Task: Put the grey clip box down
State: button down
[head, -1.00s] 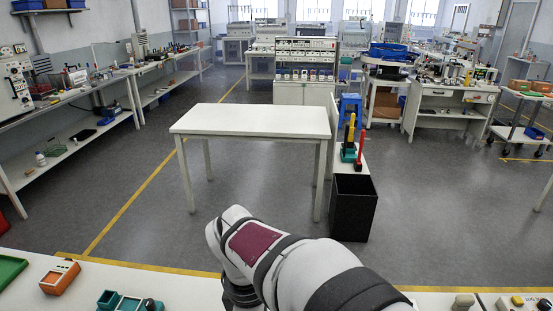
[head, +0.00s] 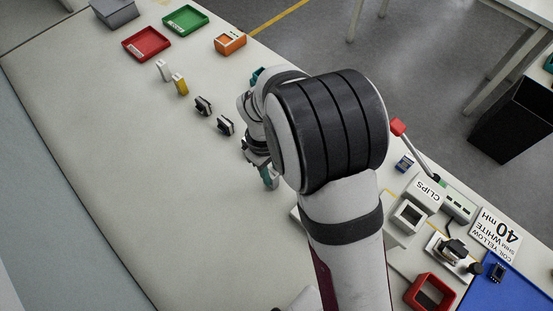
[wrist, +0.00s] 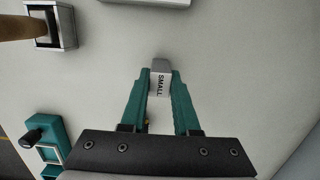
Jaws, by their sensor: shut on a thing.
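In the wrist view my gripper (wrist: 160,88) has its two teal fingers closed on the sides of a small light grey box (wrist: 160,80) marked SMALL. The box sits between the fingertips, over a pale surface. I cannot tell whether it touches that surface. In the head view a teal fingertip of my gripper (head: 269,178) shows beside my arm, low over the white table (head: 130,150). My arm hides most of the gripper there, and I cannot make out the held box in that view.
Red (head: 146,44) and green (head: 184,20) trays and an orange box (head: 230,42) stand farther back. A CLIPS sign (head: 427,191) and a red frame (head: 430,293) are at right. The table's left is clear.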

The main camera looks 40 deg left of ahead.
jog(key=shift+f, duration=0.25)
jog(key=c, duration=0.7)
grip_release()
jog(key=shift+o, duration=0.2)
notch_tip(320, 180, up, 12)
jog(key=a, duration=0.1)
jog(key=w+d+r+m+y, duration=0.1)
jog(key=w+d+r+m, duration=0.2)
jog(key=d, duration=0.5)
jog(key=w+d+r+m, duration=0.1)
jog(key=d+r+m, duration=0.2)
jog(key=d+m, duration=0.35)
jog(key=s+d+m+y, duration=0.1)
jog(key=s+d+m, duration=0.4)
jog(key=d+m, duration=0.2)
jog(key=s+d+m+y, duration=0.1)
jog(key=s+d+m, duration=0.4)
jog(key=d+m, duration=0.2)
jog(key=d, duration=0.2)
jog(key=shift+d, duration=0.35)
